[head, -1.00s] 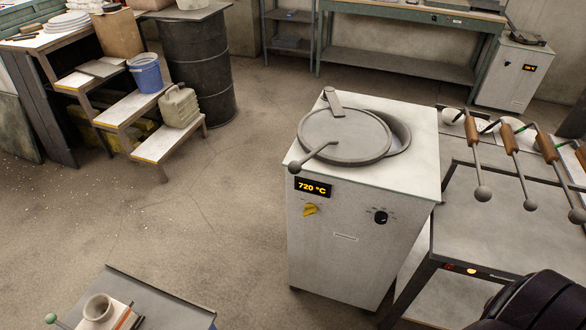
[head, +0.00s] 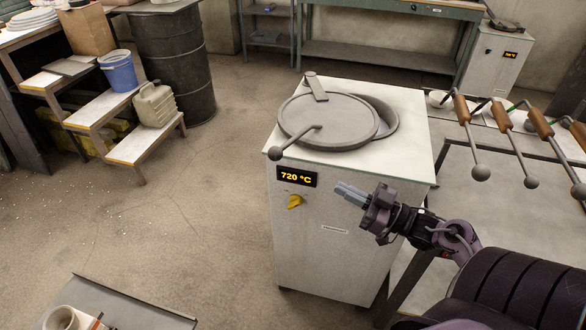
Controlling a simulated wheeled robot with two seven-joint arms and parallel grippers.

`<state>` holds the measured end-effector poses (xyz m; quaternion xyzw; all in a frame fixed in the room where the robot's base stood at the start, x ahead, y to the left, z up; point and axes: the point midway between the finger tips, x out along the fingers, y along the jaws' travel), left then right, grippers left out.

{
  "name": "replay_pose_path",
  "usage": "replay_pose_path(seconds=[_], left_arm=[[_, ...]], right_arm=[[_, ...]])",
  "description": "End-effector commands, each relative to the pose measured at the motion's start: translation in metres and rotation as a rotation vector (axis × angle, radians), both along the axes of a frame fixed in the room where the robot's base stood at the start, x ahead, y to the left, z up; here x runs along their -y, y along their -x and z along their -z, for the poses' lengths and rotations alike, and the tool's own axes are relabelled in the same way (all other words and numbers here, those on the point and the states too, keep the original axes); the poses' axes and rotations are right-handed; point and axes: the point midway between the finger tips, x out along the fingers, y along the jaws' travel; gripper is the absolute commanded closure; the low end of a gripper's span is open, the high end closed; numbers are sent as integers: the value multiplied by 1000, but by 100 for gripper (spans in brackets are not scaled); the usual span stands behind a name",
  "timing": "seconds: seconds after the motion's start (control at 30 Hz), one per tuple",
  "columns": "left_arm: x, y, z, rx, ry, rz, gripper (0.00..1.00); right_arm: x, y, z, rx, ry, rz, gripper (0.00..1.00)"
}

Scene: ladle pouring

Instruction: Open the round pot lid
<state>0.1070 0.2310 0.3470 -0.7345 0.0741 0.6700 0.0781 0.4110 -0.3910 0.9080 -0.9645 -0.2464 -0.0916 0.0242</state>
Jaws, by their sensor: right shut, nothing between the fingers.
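The round pot lid (head: 328,119) is a flat grey disc on top of the white furnace box (head: 330,210). It covers most of the pot; a crescent of the pot's opening (head: 382,115) shows at its right. A lid handle ending in a dark ball (head: 276,153) sticks out over the front left edge of the box. A flat grey arm (head: 316,87) joins the lid at the back. My right gripper (head: 342,190) is shut and empty, in front of the box's front face, below and right of the ball and apart from it. My left gripper is not in view.
Several ladles with wooden grips and ball ends (head: 480,172) lie over the metal table (head: 490,210) at the right. A stepped stand (head: 115,125) with a blue bucket (head: 119,70) is at the left. Open floor lies left of the furnace. A grey table corner (head: 140,305) is at the bottom left.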

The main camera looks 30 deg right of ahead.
Motion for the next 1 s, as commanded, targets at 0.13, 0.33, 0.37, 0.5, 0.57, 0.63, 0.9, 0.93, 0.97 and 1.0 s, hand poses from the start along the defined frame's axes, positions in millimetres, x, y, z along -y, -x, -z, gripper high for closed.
replay_pose_path(seconds=[0.13,0.33,0.37,0.5,0.57,0.63,0.9,0.93,0.97,1.0], left_arm=[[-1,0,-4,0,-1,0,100],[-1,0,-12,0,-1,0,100],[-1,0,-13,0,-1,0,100],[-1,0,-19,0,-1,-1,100],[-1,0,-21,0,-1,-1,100],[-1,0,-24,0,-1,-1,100],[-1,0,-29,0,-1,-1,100],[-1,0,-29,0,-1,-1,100],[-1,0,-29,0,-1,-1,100],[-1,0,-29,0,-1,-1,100]], right_arm=[[-7,-11,-8,9,-1,-7,100],[-25,-46,-17,10,0,-5,100],[-29,-51,-18,11,-1,-5,100],[-43,-77,-23,8,-1,-4,100],[-48,-87,-25,7,-1,-3,100],[-53,-97,-28,7,-1,-3,100],[-65,-118,-29,4,1,-2,100],[-65,-119,-29,4,1,-2,100],[-66,-119,-29,3,1,-2,100],[-66,-119,-29,3,1,-2,100]])
